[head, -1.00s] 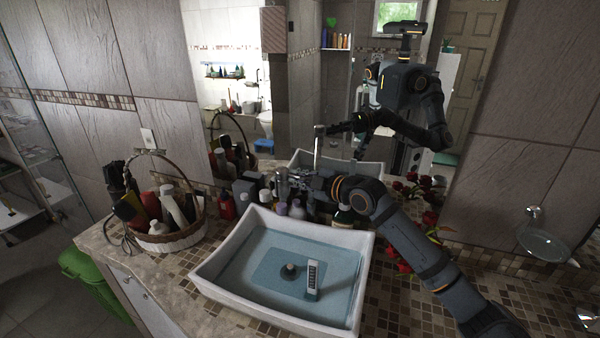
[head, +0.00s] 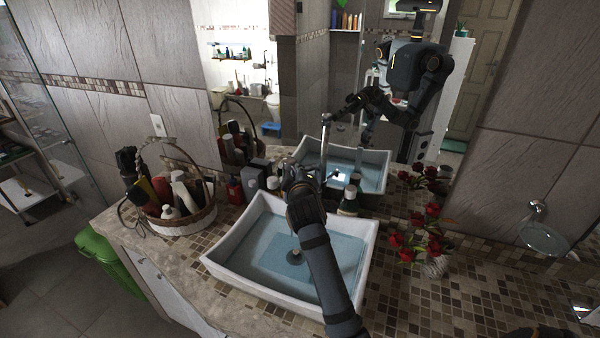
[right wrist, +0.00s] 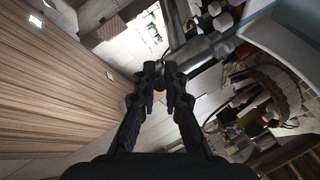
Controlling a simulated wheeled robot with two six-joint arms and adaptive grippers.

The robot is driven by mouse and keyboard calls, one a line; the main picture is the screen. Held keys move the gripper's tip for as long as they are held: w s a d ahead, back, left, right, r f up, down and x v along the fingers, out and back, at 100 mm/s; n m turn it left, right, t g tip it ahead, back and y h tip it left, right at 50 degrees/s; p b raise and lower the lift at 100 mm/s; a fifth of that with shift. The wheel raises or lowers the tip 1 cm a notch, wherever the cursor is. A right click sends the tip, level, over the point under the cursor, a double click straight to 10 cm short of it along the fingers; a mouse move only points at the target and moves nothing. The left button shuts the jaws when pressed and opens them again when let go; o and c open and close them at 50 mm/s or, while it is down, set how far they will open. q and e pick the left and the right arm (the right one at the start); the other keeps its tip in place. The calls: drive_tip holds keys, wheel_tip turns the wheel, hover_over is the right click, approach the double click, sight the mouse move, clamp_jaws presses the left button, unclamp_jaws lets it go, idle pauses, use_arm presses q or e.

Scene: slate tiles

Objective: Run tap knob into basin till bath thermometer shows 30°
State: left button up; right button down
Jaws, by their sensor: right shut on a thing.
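The white basin (head: 225,262) holds clear bluish water and has a dark round drain fitting in its floor. The tall metal tap (head: 324,148) rises behind the basin's back rim. My right gripper (head: 298,178) is at the back rim, close to the tap. In the right wrist view its fingers (right wrist: 161,78) are closed together on a small dark part, which I take to be the tap knob; the fingers mostly hide it. My right forearm crosses over the basin. The bath thermometer is hidden now, so its reading cannot be seen. My left gripper is not in view.
A wicker basket (head: 180,226) of bottles stands left of the basin. Red flowers (head: 425,225) in a vase stand right. A mirror (head: 345,95) backs the counter.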

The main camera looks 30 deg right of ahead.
drive_tip(key=shift+a+r, duration=0.1)
idle(0.4)
drive_tip(key=c, duration=1.4)
unclamp_jaws()
drive_tip(key=shift+w, duration=0.1)
